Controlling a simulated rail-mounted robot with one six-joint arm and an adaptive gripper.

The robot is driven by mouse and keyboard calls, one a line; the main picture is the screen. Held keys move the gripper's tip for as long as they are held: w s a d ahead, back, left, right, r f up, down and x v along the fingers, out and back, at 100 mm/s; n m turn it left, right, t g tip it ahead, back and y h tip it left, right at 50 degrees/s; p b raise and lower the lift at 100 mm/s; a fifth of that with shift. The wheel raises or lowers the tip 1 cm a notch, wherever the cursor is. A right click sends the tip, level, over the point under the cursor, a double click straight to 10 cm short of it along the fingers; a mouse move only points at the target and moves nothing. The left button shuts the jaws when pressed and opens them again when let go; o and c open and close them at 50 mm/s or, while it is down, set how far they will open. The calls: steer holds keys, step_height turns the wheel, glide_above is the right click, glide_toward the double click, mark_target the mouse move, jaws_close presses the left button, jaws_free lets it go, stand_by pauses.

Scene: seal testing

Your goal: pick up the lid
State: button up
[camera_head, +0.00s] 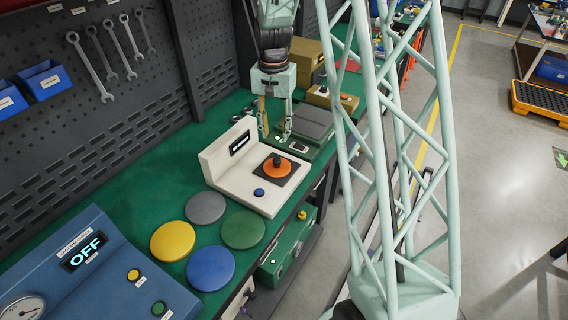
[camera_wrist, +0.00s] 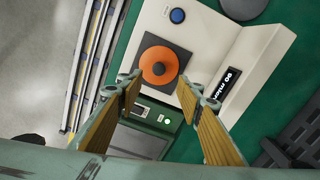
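In the wrist view the orange lid (camera_wrist: 158,66) lies ahead of the fingertips, near the middle. My gripper (camera_head: 274,136) hangs above and behind the lid in the head view, over the green device beside the tester. In the wrist view my gripper (camera_wrist: 165,88) has its two fingers spread wide with nothing between them. The fingers are apart from the lid.
Yellow (camera_head: 172,241), grey (camera_head: 206,207), green (camera_head: 243,230) and blue (camera_head: 211,268) discs lie on the green table in front of the tester. A blue console (camera_head: 88,275) reading OFF stands front left. A green device (camera_head: 301,146) with a grey top sits behind the tester.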

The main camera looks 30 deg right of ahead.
mark_target(277, 159)
steer(key=shift+d+f, duration=0.4)
steer(key=shift+d, duration=0.1)
steer(key=shift+f, duration=0.15)
steer(key=shift+w+f, duration=0.1)
steer(key=shift+f, duration=4.05)
steer(key=shift+w+a+f+b, duration=0.15)
steer(key=shift+f+b, duration=0.1)
steer(key=shift+f, duration=1.05)
steer(key=shift+s+a+f+b, duration=0.1)
steer(key=shift+f+b, duration=0.1)
steer(key=shift+f, duration=1.1)
steer(key=shift+c, duration=0.4)
jaws_close()
